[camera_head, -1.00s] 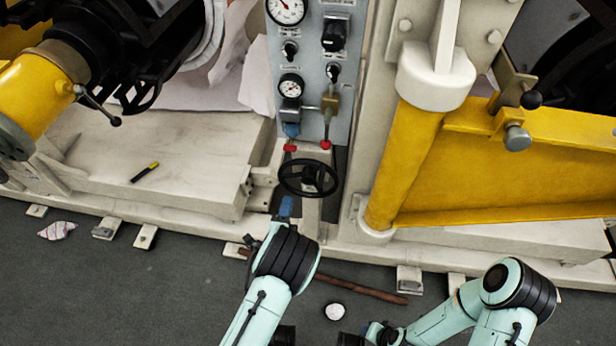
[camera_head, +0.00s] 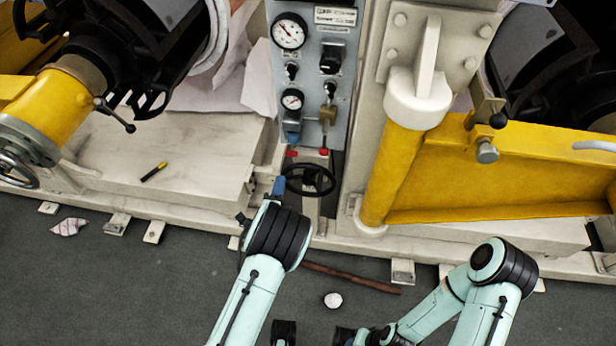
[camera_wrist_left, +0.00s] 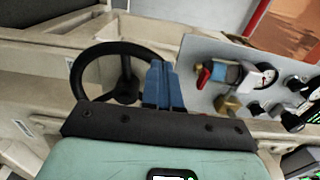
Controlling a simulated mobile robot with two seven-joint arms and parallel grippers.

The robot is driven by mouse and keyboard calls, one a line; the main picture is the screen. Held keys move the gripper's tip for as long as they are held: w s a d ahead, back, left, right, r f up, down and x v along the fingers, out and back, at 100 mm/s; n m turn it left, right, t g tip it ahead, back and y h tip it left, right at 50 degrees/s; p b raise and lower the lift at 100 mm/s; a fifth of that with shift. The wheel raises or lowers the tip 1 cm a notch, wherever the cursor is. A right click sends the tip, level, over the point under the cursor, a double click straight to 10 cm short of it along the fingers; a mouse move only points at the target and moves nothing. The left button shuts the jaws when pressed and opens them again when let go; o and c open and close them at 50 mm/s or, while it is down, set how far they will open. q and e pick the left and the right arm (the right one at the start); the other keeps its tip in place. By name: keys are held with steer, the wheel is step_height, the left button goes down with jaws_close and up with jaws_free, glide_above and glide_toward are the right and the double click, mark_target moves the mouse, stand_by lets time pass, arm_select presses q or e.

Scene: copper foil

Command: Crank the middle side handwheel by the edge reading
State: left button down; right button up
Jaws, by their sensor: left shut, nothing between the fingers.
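A black handwheel (camera_head: 311,180) stands low in front of the grey gauge panel (camera_head: 309,70). It also shows in the left wrist view (camera_wrist_left: 127,92). My left gripper (camera_head: 279,186), with blue fingers, is shut and empty at the wheel's left side in the head view. In the left wrist view its fingers (camera_wrist_left: 160,85) overlap the right part of the rim; I cannot tell if they touch it. The panel bears a large dial (camera_head: 288,31) and a smaller dial (camera_head: 292,99); their readings are too small to read. My right gripper's fingers do not show.
Red and blue valve parts sit just above the wheel. A yellow beam (camera_head: 480,175) and post bound the right. Another handwheel (camera_head: 14,170) is at the far left. A brown rod (camera_head: 352,277) and a white round object (camera_head: 333,300) lie on the floor.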

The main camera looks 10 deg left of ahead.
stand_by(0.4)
arm_select(q)
steer(key=s+b, duration=0.1)
steer(key=s, duration=0.8)
steer(key=shift+a+f, duration=0.4)
steer(key=shift+f, duration=0.05)
stand_by(0.4)
